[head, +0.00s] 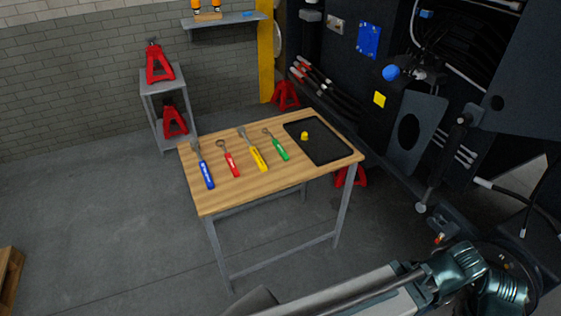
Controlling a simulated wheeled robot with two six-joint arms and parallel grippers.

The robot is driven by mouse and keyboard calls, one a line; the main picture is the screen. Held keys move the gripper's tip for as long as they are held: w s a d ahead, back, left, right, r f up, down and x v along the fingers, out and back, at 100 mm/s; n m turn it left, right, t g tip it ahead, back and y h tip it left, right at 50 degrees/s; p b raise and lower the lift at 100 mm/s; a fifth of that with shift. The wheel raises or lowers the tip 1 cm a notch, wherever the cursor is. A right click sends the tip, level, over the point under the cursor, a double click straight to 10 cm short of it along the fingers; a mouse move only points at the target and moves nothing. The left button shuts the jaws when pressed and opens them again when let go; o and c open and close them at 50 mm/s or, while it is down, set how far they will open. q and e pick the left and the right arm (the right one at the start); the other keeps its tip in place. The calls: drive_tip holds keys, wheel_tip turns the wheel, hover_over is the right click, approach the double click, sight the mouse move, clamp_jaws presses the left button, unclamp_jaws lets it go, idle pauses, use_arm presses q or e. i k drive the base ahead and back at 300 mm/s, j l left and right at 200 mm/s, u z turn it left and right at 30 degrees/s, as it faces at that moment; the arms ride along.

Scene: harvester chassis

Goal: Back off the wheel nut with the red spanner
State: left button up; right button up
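The red spanner (233,168) lies on the wooden table (255,195), its grey ring head pointing to the back and its red handle to the front. It lies between a blue-handled tool (206,174) on the left and a yellow-handled tool (259,159) on the right. A green-handled tool (281,153) lies further right. I cannot make out the wheel nut in this view. Neither of my grippers is in view.
A black tray (335,150) with a small yellow piece (304,135) covers the table's right end. The dark harvester chassis (400,130) stands right. A shelf stand (178,85) with red jacks is behind left. Teal and grey machinery (470,270) fills the lower right.

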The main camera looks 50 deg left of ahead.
sight(235, 171)
drive_tip(key=u, duration=2.2)
